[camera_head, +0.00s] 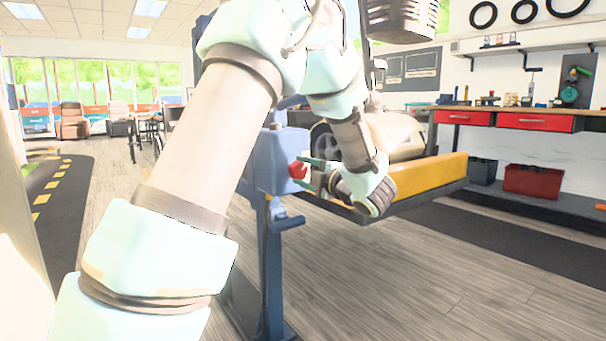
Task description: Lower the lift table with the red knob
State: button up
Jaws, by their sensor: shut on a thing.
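The red knob (297,170) sits on the right side of a blue control box (268,160) on a blue post. My gripper (304,172) is at the knob, with its fingers shut on it; the fingertips are partly hidden by the knob and my wrist. The lift table (430,182) has a yellow edge and stands raised above the floor behind my wrist. A cream scooter (395,135) is on it, partly hidden by my arm.
A blue lever (288,222) juts from the post below the box. A workbench with red drawers (535,122) runs along the right wall, with a red crate (533,181) under it. The wooden floor (420,275) in front is clear.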

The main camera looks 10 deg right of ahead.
jog(key=o, duration=1.4)
jog(key=p+v, duration=0.2)
jog(key=v, duration=0.8)
jog(key=shift+s+d, duration=0.2)
jog(key=shift+s, duration=0.15)
